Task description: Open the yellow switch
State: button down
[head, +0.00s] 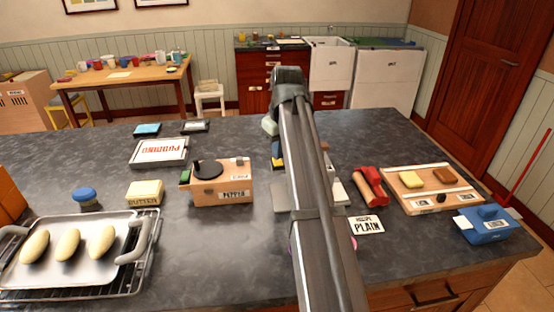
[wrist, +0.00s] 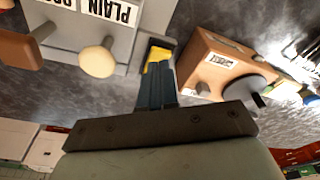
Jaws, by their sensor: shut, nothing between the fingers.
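The yellow switch (wrist: 160,52) shows at the tips of my fingers in the wrist view, set in a dark recess of a light grey housing (wrist: 145,25). My gripper (wrist: 157,70) is shut and empty, its narrow blue-grey fingers together at the near side of the switch. The fingers cover part of the switch, and I cannot tell whether they touch it.
A wooden box (wrist: 213,68) with a black knob stands right of my fingers in the wrist view. A grey panel with a cream knob (wrist: 98,60) and a brown handle (wrist: 25,45) is left. The head view shows a baking tray (head: 75,265) and a blue box (head: 482,226) on the dark counter.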

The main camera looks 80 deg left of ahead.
aim_at(279, 163)
jog(key=shift+f, duration=0.9)
dwell(0.6)
jog(key=shift+r, duration=3.5)
jog(key=shift+w, duration=0.1)
